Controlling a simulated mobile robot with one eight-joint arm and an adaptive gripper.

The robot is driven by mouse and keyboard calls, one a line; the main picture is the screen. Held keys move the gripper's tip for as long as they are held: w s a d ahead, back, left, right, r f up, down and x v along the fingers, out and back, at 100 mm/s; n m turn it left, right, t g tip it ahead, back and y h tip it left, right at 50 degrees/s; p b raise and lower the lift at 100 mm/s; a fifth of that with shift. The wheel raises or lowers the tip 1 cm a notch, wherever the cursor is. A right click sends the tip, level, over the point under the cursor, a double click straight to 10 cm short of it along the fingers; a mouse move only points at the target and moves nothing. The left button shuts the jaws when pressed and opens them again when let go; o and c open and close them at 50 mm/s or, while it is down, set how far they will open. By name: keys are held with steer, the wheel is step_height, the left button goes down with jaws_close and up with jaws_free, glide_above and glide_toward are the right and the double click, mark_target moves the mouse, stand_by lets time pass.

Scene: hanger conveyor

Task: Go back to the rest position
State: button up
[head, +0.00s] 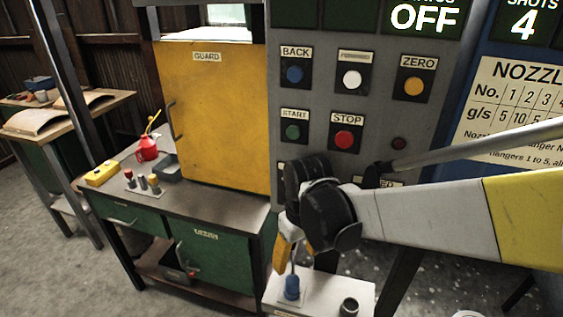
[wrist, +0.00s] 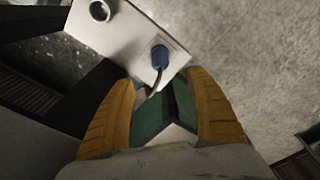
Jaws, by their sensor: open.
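My gripper (head: 285,258) hangs at the lower middle of the head view, pointing down with its orange fingers partly hidden by my arm. In the wrist view my gripper (wrist: 162,80) is open, its orange fingers spread apart with nothing clamped between them. A blue piece (wrist: 160,56) with a thin dark stem stands on a white shelf (wrist: 135,38) just beyond the fingertips. The stem reaches back toward the gap between the fingers. The blue piece also shows below my gripper in the head view (head: 291,288). I cannot tell whether a finger touches the stem.
A grey panel (head: 318,105) with several buttons stands close behind my arm. A yellow guard door (head: 218,115) is left of it, above a green-drawered bench (head: 215,262) holding a red oil can (head: 147,148). A dark round cup (head: 349,306) stands on the white shelf. Open floor lies at left.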

steer(key=s+d+r+m+t, duration=0.5)
steer(key=s+d+r, duration=0.4)
steer(key=d, duration=0.4)
steer(key=shift+s+m+t, duration=0.4)
steer(key=shift+s+t, duration=0.05)
steer(key=shift+t, duration=0.25)
stand_by(0.7)
